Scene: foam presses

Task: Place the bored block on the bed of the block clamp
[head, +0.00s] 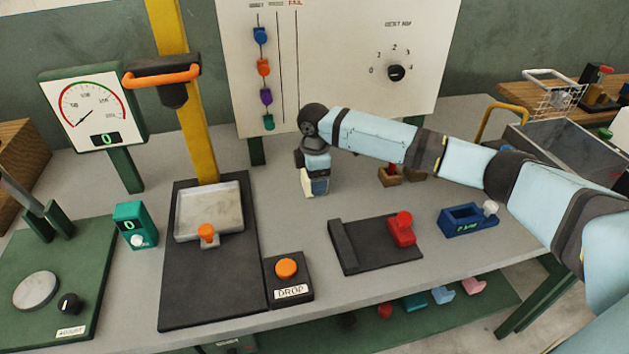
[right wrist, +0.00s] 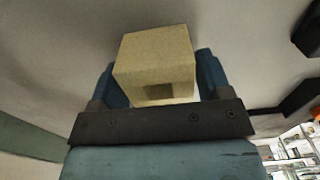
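The cream bored block (right wrist: 155,60) sits between the two blue fingers of my right gripper (right wrist: 158,85), with a dark square opening in the face toward the camera. In the head view my right gripper (head: 317,174) points down over the table, and the block (head: 307,184) shows at its fingertips. The fingers look shut on it; whether it touches the table is hard to tell. The block clamp, a black bed (head: 374,246) with a raised bar at left and a red clamp (head: 402,229) at right, lies nearer the front, apart from the block. My left gripper is not in view.
A blue fixture (head: 468,219) with a white knob stands right of the clamp. The DROP button box (head: 287,278) and the press plate (head: 208,275) are to its left. Small brown blocks (head: 389,177) stand behind. Grey table lies clear between block and clamp.

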